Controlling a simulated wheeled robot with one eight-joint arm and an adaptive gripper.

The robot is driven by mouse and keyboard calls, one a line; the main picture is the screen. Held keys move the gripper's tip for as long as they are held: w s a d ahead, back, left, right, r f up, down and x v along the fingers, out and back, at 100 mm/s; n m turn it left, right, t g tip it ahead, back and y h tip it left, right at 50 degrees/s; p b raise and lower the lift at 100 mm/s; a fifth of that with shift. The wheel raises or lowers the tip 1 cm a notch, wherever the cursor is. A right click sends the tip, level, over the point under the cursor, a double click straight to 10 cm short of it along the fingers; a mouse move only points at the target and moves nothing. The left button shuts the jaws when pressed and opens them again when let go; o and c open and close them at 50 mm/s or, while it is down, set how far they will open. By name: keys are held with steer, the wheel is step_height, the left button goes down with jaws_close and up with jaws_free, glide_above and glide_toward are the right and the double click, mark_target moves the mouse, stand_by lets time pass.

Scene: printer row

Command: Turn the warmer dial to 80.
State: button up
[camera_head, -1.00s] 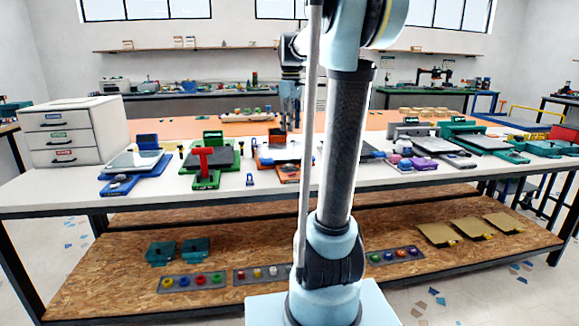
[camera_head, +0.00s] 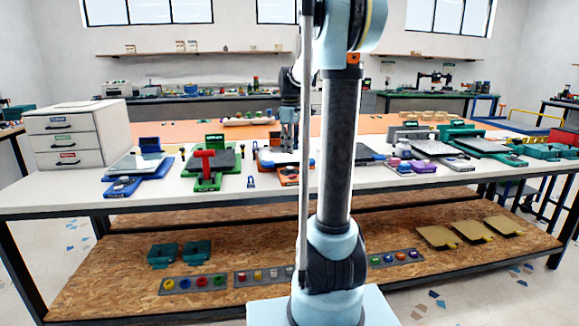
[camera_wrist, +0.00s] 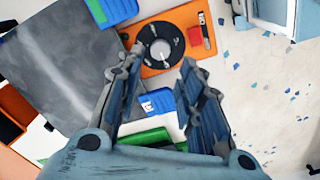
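A round black dial (camera_wrist: 160,47) with a pale centre and white marks sits on an orange base (camera_wrist: 180,62) in the wrist view. The marks are too small to read. My gripper (camera_wrist: 161,60) is open and empty, its two fingers apart on either side of the lower part of the dial in the picture. I cannot tell how high the fingertips are above it. In the head view my gripper (camera_head: 288,140) hangs over the orange unit (camera_head: 289,176) at the table's front; the dial cannot be made out there.
A red block (camera_wrist: 195,36) sits beside the dial on the orange base. A grey plate (camera_wrist: 62,65) and blue blocks (camera_wrist: 158,102) lie close by. In the head view a green device with a red handle (camera_head: 205,158) stands left. White drawers (camera_head: 75,135) stand at the far left.

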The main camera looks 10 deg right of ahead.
mark_target(290, 167)
step_height(290, 167, down, 8)
steer(key=shift+r, duration=0.1)
stand_by(0.4)
steer(key=c, duration=0.8)
